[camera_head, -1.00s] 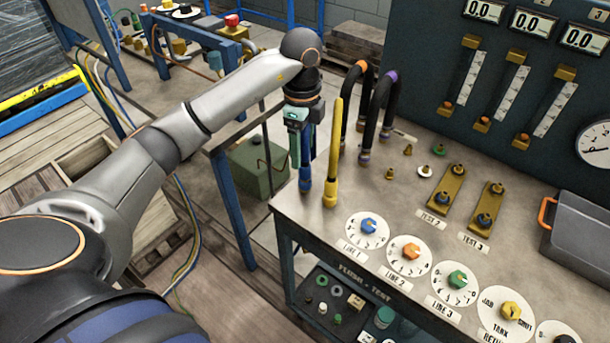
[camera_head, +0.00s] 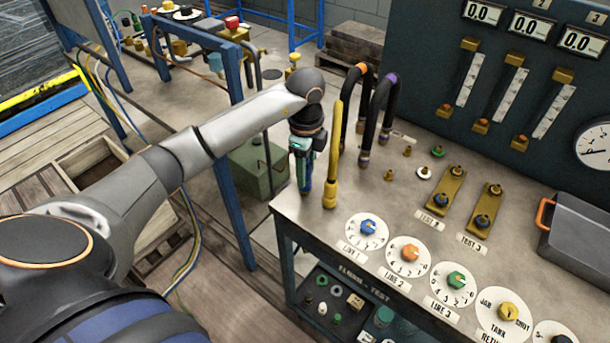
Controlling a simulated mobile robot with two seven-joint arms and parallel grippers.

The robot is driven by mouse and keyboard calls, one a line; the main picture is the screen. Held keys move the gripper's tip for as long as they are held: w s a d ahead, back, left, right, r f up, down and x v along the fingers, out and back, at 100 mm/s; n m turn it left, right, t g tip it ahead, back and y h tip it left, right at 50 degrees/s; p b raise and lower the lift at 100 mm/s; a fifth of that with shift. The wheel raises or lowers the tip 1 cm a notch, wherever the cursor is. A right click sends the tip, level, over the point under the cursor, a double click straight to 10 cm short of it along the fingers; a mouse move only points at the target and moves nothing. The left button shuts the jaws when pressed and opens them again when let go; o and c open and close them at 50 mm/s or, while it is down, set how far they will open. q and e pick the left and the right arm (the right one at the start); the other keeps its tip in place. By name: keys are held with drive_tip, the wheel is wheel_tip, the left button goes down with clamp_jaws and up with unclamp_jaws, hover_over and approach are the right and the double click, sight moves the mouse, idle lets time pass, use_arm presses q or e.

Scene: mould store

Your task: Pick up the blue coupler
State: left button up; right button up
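My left gripper (camera_head: 303,172) points down at the left back corner of the test bench (camera_head: 335,222). Its teal-edged fingers are at the upright blue coupler (camera_head: 309,158), which shows only as a narrow blue strip beside them. The gripper hides most of the coupler, and I cannot tell whether the fingers are closed on it. A yellow upright piece (camera_head: 331,190) stands just to the right of the gripper, very close. My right gripper is not in view.
Two black hoses, one with an orange band (camera_head: 361,67) and one with a purple band (camera_head: 389,75), arch up behind. Numbered dials (camera_head: 367,231) line the bench front. A grey tray (camera_head: 575,232) stands at the right.

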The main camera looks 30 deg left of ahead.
use_arm(q)
clamp_jaws()
drive_tip(key=shift+r, duration=0.1)
idle(0.5)
drive_tip(key=shift+r, duration=0.5)
drive_tip(key=shift+s+a+r+b, duration=0.1)
drive_tip(key=shift+r+b, duration=0.1)
drive_tip(key=shift+r, duration=0.45)
drive_tip(key=shift+a+r+b, duration=0.1)
drive_tip(key=shift+r+b, duration=0.05)
drive_tip(key=shift+r, duration=0.45)
drive_tip(key=s+a+r+b, duration=0.1)
drive_tip(key=s+a+r, duration=0.7)
drive_tip(key=s+r, duration=0.1)
drive_tip(key=shift+s+a+r, duration=0.15)
drive_tip(key=shift+s+a, duration=0.05)
drive_tip(key=shift+s, duration=0.65)
